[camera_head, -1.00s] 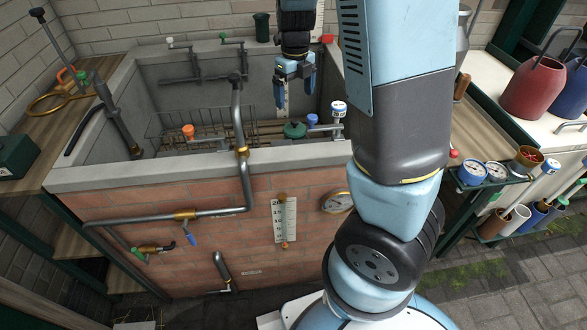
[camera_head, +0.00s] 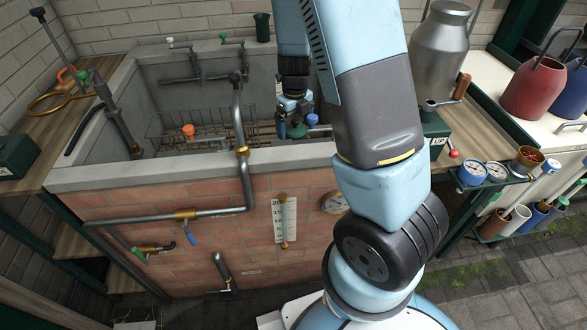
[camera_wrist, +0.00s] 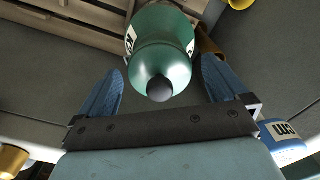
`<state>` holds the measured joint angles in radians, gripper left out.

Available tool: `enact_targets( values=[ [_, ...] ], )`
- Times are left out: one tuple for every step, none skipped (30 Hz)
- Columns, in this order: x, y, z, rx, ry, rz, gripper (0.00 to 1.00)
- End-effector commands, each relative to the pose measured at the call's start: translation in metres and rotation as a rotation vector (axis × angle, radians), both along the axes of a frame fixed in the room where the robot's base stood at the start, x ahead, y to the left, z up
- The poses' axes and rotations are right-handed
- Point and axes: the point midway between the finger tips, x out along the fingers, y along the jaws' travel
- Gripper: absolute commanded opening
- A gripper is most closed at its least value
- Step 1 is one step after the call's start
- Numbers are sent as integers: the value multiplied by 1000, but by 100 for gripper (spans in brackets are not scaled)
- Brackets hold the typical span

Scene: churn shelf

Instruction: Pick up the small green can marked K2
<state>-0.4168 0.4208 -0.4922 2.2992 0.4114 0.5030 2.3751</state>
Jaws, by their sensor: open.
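The small green can (camera_wrist: 160,42) fills the upper middle of the wrist view. It has a dark round knob and a white label, cut off at its edge, with a K readable. My gripper (camera_wrist: 162,72) is open, with one blue finger on each side of the can. I cannot tell whether either finger touches it. In the head view, my gripper (camera_head: 294,112) is low inside the sink, right over the green can (camera_head: 297,131), which is partly hidden by it.
A blue-capped item (camera_head: 312,120) stands close on the right of the green can. A blue labelled container (camera_wrist: 283,143) shows at the wrist view's lower right. An orange-topped item (camera_head: 188,131) and a wire rack (camera_head: 165,124) are to the left. The sink's front rim (camera_head: 190,168) and upright pipe (camera_head: 238,115) stand nearby.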

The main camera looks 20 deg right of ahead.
Motion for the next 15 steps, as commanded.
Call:
enact_targets(
  values=[
    [0, -1, -7, 0, 2, -3, 100],
    [0, -1, -11, 0, 2, -4, 100],
    [0, -1, -15, 0, 2, -4, 100],
    [0, -1, -18, 0, 1, -3, 100],
    [0, -1, -20, 0, 1, -2, 100],
    [0, -1, -23, 1, 1, -2, 100],
    [0, -1, -24, 1, 1, -2, 100],
    [0, -1, -25, 1, 1, -2, 100],
    [0, 0, -26, 0, 0, -1, 100],
    [0, 0, -27, 0, 0, -1, 100],
    [0, 0, -27, 0, 0, -1, 100],
    [0, 0, -27, 0, 0, -1, 100],
    [0, 0, -27, 0, 0, -1, 100],
    [0, 0, -26, 0, 0, -1, 100],
    [0, 0, -26, 0, 0, -1, 100]
  ],
)
